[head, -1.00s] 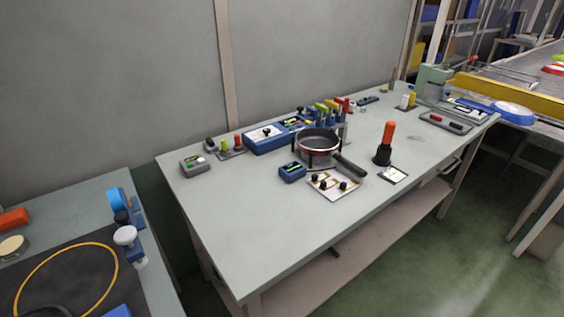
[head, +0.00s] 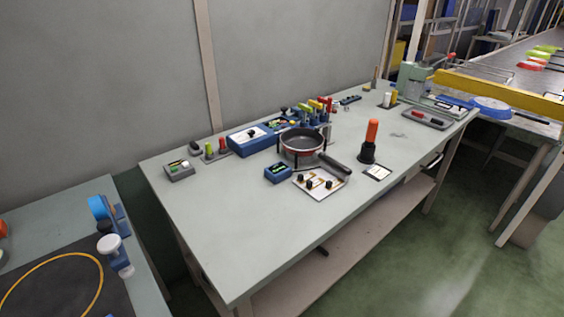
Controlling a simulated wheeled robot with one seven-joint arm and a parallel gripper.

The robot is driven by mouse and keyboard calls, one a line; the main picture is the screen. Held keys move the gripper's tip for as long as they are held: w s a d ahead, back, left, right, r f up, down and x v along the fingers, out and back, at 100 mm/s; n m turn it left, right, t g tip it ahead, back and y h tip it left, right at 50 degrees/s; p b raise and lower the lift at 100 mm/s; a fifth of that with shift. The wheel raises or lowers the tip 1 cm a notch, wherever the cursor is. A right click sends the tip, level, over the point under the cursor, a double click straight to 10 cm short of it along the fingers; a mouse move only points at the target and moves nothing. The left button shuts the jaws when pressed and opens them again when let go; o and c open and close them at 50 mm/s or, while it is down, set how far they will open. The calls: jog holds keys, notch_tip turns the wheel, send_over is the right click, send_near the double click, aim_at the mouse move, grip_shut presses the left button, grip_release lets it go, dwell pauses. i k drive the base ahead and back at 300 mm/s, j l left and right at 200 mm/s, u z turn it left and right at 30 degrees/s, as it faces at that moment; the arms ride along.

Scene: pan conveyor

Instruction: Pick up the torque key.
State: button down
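An upright tool with an orange-red handle (head: 372,131) stands in a black base (head: 367,153) on the right half of the grey-green workbench (head: 235,245). It may be the torque key, but I cannot tell for sure at this size. Several smaller tools with coloured handles (head: 320,107) stand in a rack at the back of the bench, behind the pan. My gripper is not in view.
A red pan (head: 301,145) with a dark handle sits on a stand mid-bench. A white board with black knobs (head: 320,184), a small blue meter (head: 278,173) and a white card (head: 377,172) lie near it. The bench's front left is clear. A side table (head: 75,202) stands at left.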

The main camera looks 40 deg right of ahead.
aim_at(306, 108)
jog(key=i+l+z, duration=0.2)
jog(key=i+l, duration=0.25)
jog(key=l, duration=0.25)
jog(key=i+l+z, duration=0.25)
jog(key=i+l, duration=0.3)
jog(key=l, duration=0.1)
